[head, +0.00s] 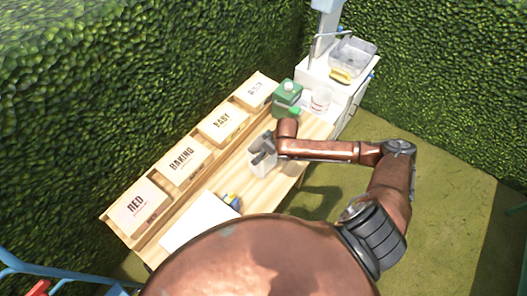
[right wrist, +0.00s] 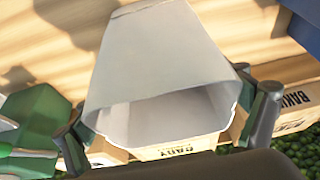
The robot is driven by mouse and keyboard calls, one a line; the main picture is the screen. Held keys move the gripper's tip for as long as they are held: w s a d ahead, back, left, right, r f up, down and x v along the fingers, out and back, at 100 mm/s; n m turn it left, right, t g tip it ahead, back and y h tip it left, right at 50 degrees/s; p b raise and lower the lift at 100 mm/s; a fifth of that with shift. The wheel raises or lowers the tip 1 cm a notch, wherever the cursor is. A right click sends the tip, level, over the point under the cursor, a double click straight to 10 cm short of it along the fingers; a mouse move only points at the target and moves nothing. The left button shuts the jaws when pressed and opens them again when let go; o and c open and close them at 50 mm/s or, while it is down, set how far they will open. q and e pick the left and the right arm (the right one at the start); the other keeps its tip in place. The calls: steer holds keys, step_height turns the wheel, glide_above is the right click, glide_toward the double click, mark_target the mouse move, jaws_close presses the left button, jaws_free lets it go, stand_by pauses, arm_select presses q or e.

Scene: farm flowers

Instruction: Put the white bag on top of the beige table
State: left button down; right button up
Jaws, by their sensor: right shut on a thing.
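The white bag (right wrist: 165,55) is between the two fingers of my right gripper (right wrist: 165,125) in the right wrist view, with its open mouth facing the camera. In the head view the bag (head: 263,166) shows just below my right gripper (head: 262,150), which is shut on it. The bag is over the beige wooden table (head: 228,180); I cannot tell whether its base touches the top. My left gripper is not in view.
Labelled seed boxes (head: 182,160) line the table's back edge. A green container (head: 287,98) and a white cup (head: 320,100) stand at its far end. A white sheet (head: 200,222) lies at the near end. A sink unit (head: 335,75) stands beyond.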

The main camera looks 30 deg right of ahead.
steer(key=o, duration=1.8)
steer(key=shift+o, duration=0.2)
steer(key=v, duration=1.2)
steer(key=shift+s, duration=0.1)
